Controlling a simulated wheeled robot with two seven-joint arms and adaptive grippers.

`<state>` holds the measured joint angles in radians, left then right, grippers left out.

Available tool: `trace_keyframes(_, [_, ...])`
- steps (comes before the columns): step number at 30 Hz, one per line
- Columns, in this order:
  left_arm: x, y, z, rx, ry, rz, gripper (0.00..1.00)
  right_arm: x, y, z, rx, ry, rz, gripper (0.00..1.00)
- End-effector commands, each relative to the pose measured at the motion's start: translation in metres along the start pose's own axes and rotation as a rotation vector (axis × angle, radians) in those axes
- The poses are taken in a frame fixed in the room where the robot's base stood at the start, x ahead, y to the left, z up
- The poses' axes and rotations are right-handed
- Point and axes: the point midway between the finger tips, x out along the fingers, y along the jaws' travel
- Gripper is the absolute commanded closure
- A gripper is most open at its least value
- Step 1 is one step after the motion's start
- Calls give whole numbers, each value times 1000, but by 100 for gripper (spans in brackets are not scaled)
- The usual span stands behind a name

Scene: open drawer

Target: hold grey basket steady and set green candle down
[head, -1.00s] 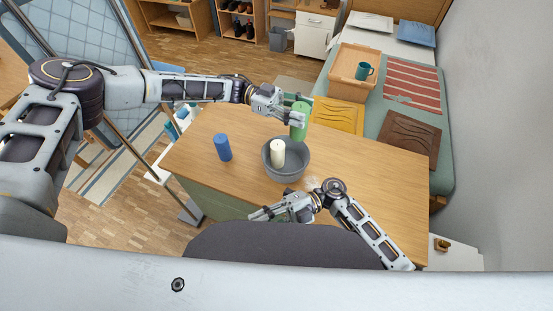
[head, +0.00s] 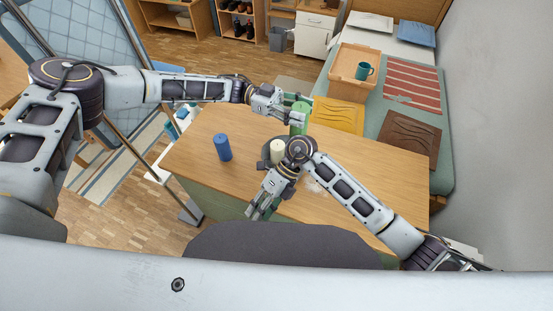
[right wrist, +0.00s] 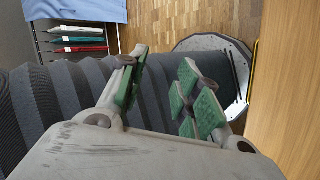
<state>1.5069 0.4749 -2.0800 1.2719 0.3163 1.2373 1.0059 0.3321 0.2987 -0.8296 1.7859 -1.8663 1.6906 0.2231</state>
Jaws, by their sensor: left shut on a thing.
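My left gripper (head: 292,108) is shut on the green candle (head: 300,120), upright at the table's far side behind the basket. I cannot tell whether its base touches the table. The grey basket (head: 265,152) is mostly hidden behind my right arm; only part of its left side shows. A cream candle (head: 277,150) stands in it. My right gripper (head: 261,209) hangs over the table's near edge, in front of the basket and not touching it. In the right wrist view my right gripper (right wrist: 163,78) is open, with nothing between its green pads.
A blue candle (head: 222,148) stands on the wooden table (head: 370,170) left of the basket. The table's right part is partly crossed by my right arm. A bench beyond holds a wooden tray (head: 345,88), a teal mug (head: 364,70) and yellow and brown mats.

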Motion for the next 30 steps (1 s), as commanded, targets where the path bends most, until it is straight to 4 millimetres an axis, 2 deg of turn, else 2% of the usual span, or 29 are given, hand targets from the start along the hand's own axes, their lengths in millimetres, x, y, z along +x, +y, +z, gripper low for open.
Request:
trace_keyframes(8, [0, 0, -1, 1, 1, 0, 86, -25, -24, 21, -169, 26, -270, 67])
trace_keyframes(18, [0, 0, -1, 1, 1, 0, 86, -72, -48, 50, -348, 73, -600, 67])
trace_keyframes(24, [0, 0, -1, 1, 1, 0, 86, -104, -56, 65, -429, 108, -781, 67])
trace_keyframes(30, [0, 0, -1, 1, 1, 0, 86, -126, -59, 74, -473, 133, -891, 67])
